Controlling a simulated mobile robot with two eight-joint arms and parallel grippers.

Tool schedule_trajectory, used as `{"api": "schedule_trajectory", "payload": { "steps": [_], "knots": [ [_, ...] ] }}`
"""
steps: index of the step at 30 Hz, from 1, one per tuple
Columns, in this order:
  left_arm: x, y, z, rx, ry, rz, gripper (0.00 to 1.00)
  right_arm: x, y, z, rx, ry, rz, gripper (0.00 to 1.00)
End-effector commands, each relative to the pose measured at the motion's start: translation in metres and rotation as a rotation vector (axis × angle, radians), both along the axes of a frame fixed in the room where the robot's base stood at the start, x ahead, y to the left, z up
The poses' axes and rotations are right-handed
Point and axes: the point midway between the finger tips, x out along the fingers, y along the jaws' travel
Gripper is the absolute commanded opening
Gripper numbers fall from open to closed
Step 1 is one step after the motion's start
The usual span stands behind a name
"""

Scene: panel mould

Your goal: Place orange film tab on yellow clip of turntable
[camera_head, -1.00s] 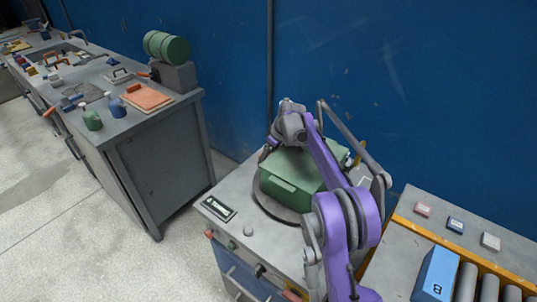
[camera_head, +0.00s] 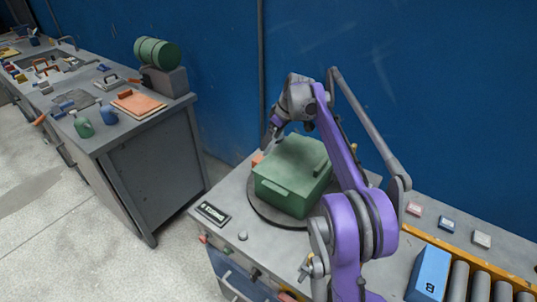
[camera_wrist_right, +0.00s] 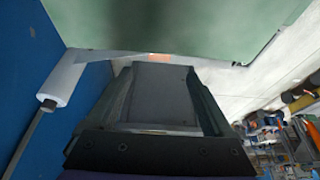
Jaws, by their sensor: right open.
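A green box (camera_head: 285,190) with a ridge on its lid sits on the dark round turntable (camera_head: 265,212). A small orange piece (camera_head: 257,159), which looks like the film tab, shows at the box's far left side; an orange patch (camera_wrist_right: 160,57) also shows at the green edge in the right wrist view. A small yellow piece (camera_head: 354,148), possibly the clip, shows behind the box, partly hidden by my arm. My right gripper (camera_head: 268,143) is open, tilted down just above the orange piece. Contact cannot be told. My left gripper is out of view.
A blue wall (camera_head: 400,80) stands close behind. A roller conveyor (camera_head: 480,285) with a blue block (camera_head: 429,272) lies at the right, near several small blocks. A grey bench (camera_head: 150,125) with tools stands at the left, across a floor gap.

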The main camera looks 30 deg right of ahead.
Motion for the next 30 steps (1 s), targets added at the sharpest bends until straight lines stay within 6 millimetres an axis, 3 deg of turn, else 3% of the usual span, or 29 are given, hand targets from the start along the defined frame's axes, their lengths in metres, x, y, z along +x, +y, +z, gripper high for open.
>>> {"api": "schedule_trajectory", "payload": {
  "steps": [8,13,17,22,30],
  "knots": [
    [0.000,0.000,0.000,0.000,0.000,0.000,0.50,-0.005,0.007,0.005,0.000,0.002,-0.006,0.86],
    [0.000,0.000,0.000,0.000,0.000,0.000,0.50,-0.036,0.053,0.012,-0.006,0.015,-0.053,0.86],
    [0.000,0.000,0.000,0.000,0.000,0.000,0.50,-0.084,0.103,0.011,-0.011,0.022,-0.118,0.86],
    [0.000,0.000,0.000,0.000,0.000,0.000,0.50,-0.158,0.156,-0.006,-0.016,0.016,-0.202,0.86],
    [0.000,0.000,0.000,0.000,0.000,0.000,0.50,-0.288,0.211,-0.070,-0.008,-0.020,-0.322,0.86]
  ]
}}
